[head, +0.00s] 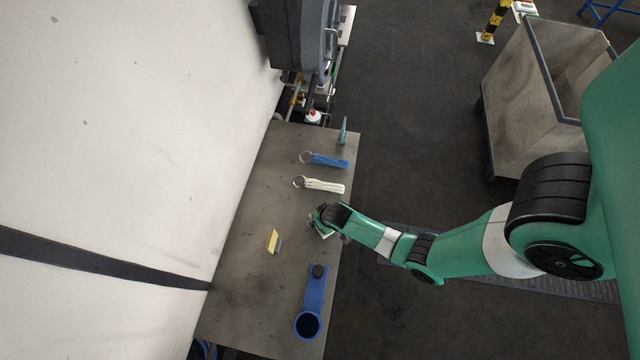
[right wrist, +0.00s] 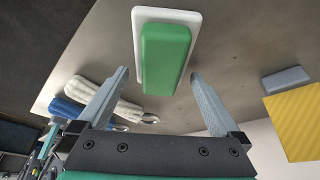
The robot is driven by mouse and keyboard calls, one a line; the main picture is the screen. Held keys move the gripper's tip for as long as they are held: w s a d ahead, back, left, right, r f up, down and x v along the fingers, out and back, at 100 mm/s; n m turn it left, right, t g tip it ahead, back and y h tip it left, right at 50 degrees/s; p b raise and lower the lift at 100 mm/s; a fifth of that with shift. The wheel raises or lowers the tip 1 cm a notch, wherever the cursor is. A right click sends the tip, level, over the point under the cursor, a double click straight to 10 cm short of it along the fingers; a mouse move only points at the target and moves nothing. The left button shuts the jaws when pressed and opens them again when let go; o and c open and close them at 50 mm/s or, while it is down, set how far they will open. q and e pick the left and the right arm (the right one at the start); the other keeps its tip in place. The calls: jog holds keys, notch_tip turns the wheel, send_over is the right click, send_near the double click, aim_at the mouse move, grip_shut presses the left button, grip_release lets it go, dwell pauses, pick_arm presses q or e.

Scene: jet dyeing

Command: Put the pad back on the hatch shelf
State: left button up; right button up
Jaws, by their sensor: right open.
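The pad (right wrist: 165,50), a green block on a white base, appears to lie flat on the grey metal shelf (head: 245,305) in the right wrist view. In the head view it is mostly hidden by my right gripper (head: 318,223), with only a pale bit showing beneath. My right gripper is open in the right wrist view (right wrist: 158,76), its fingertips on either side of the pad's near end. A gap shows on each side, so the fingers do not grip it. The gripper is over the shelf's right edge. My left gripper is not in view.
A yellow and grey piece (head: 273,240) lies left of the gripper. White (head: 322,185) and blue (head: 327,160) ringed bundles lie above it in the picture, and a blue tool (head: 313,290) below. A white wall borders the shelf's left. A cart (head: 530,110) stands at right.

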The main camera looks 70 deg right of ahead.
jog(key=p+v, duration=0.7)
jog(key=v, duration=0.1)
jog(key=shift+w, duration=0.1)
dwell(0.4)
